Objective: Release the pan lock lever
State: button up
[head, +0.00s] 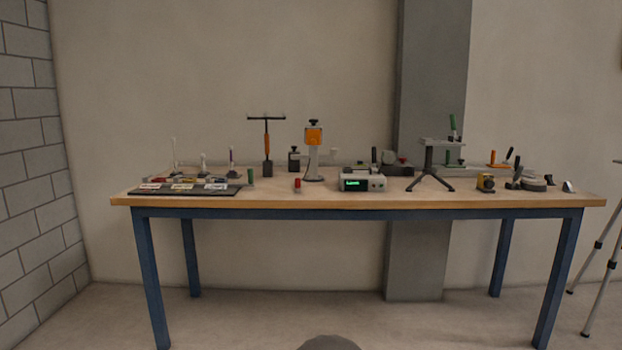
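I cannot make out for certain which part is the pan lock lever; everything is small at this distance. A black three-legged stand (429,168) with a flat grey top stands right of the middle of the table. A green upright handle (452,122) shows just behind and above its right side. My gripper is not in view.
The wooden table (400,202) with blue legs stands ahead across open floor. It bears a grey box with a green display (362,183), an orange-headed stand (313,137) and a dark tray (190,191). A tripod (597,245) stands on the floor at the right edge.

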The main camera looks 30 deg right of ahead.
aim_at(520, 168)
jog(key=z, duration=2)
jog(key=i, duration=2.15)
jog(key=z, duration=0.2)
